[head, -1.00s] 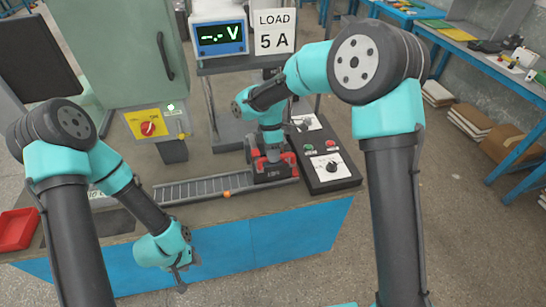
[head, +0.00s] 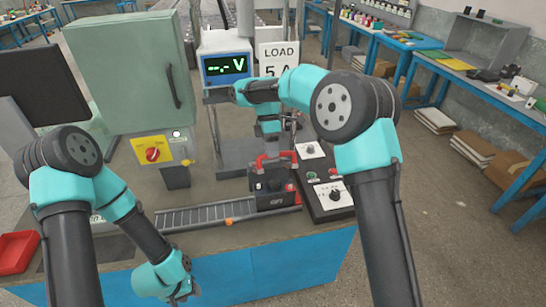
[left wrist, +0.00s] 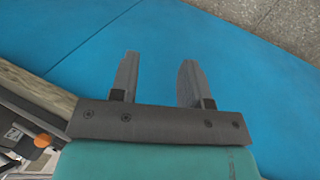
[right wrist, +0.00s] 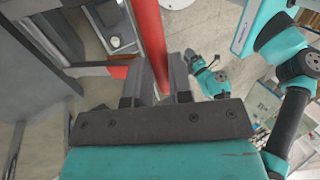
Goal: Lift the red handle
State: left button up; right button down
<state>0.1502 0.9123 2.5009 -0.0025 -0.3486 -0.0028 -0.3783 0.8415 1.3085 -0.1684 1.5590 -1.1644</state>
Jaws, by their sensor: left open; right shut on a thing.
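The red handle (head: 276,158) is a bar on a dark box (head: 270,186) at the right end of the roller track. It shows as a long red bar (right wrist: 150,35) in the right wrist view. My right gripper (right wrist: 156,80) is shut on it, one finger on each side. In the head view, my right arm reaches down behind the handle and its fingers are mostly hidden. My left gripper (left wrist: 157,75) is open and empty, in front of the blue bench side (left wrist: 150,45). In the head view it hangs low at the bottom edge.
A roller track (head: 200,216) leads left from the box. A black control panel (head: 325,190) with knobs stands to its right. A green cabinet (head: 125,75), a yellow switch plate with a red knob (head: 152,154) and a voltage display (head: 226,65) stand behind.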

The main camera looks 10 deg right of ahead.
dwell(0.4)
pick_arm(q)
jog(key=shift+d, duration=0.1)
jog(key=c, duration=0.3)
jog(key=shift+w+d+r+m, duration=0.2)
jog(key=shift+d+m, duration=0.1)
jog(key=shift+m, duration=0.1)
jog(key=shift+c, duration=0.6)
jog(key=d+m, duration=0.1)
jog(key=d+r+m+g, duration=0.1)
jog(key=m, duration=0.1)
jog(key=w+d+r+m, duration=0.1)
jog(key=d, duration=0.1)
jog(key=shift+g+h, duration=0.3)
jog(key=shift+h, duration=0.1)
grip_shut()
jog(key=w+d+r+m+t+y, duration=0.45)
jog(key=d+r+m, duration=0.55)
jog(key=m, duration=0.3)
jog(key=w+d+r+m+t+y, duration=0.35)
jog(key=w+d+r+m, duration=0.25)
jog(key=d+r+m, duration=0.45)
jog(key=s+d+r+m+t+h, duration=0.1)
jog(key=d+r+m+t, duration=0.5)
jog(key=r, duration=0.6)
jog(key=d+m+h, duration=0.1)
jog(key=d+m, duration=0.1)
jog(key=d, duration=0.1)
jog(key=shift+d, duration=0.15)
jog(key=shift+s+r, duration=0.1)
